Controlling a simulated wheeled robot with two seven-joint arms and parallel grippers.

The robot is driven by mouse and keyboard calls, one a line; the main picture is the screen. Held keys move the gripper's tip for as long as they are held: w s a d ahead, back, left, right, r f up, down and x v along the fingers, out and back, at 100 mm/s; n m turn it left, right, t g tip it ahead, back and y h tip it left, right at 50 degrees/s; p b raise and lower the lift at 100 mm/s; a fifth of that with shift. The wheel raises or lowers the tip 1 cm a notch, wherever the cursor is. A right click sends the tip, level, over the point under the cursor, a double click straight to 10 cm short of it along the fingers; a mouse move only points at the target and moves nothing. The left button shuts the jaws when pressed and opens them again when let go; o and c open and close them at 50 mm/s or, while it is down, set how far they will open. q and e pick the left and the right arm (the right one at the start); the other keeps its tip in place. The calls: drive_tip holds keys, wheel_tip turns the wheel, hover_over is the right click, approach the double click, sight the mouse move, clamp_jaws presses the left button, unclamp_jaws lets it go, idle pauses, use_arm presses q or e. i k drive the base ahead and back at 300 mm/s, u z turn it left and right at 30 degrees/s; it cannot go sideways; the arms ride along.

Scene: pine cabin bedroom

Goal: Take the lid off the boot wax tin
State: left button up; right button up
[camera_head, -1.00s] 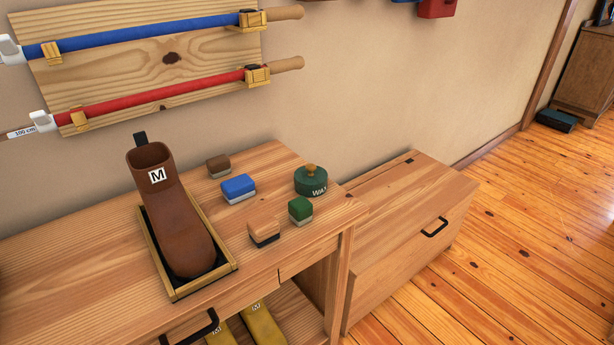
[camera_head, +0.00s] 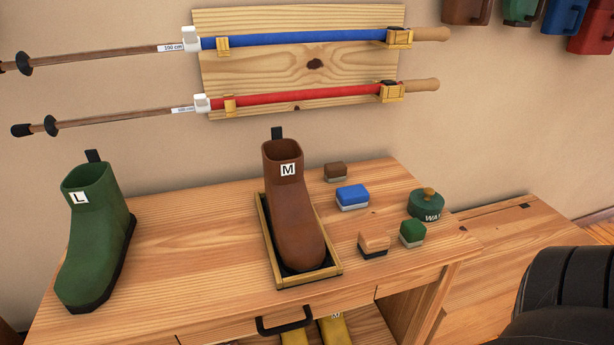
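The boot wax tin (camera_head: 427,209) is a round dark green tin marked "WA…" at the right end of the wooden desk. Its lid (camera_head: 428,195) is on and has a brass-coloured knob on top. Neither gripper shows in the head view. A dark, rounded shape, which seems to be part of my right arm, fills the lower right corner, apart from the tin.
Several small brushes, among them a blue one (camera_head: 352,197) and a green one (camera_head: 412,233), stand left of the tin. A brown boot (camera_head: 294,215) stands in a wooden tray (camera_head: 312,280). A green boot (camera_head: 92,240) is at the left. A lower chest (camera_head: 510,250) adjoins the desk's right side.

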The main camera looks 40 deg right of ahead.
sight(425, 201)
drive_tip(key=u, duration=2.1)
drive_tip(key=k, duration=2.5)
drive_tip(key=z, duration=1.05)
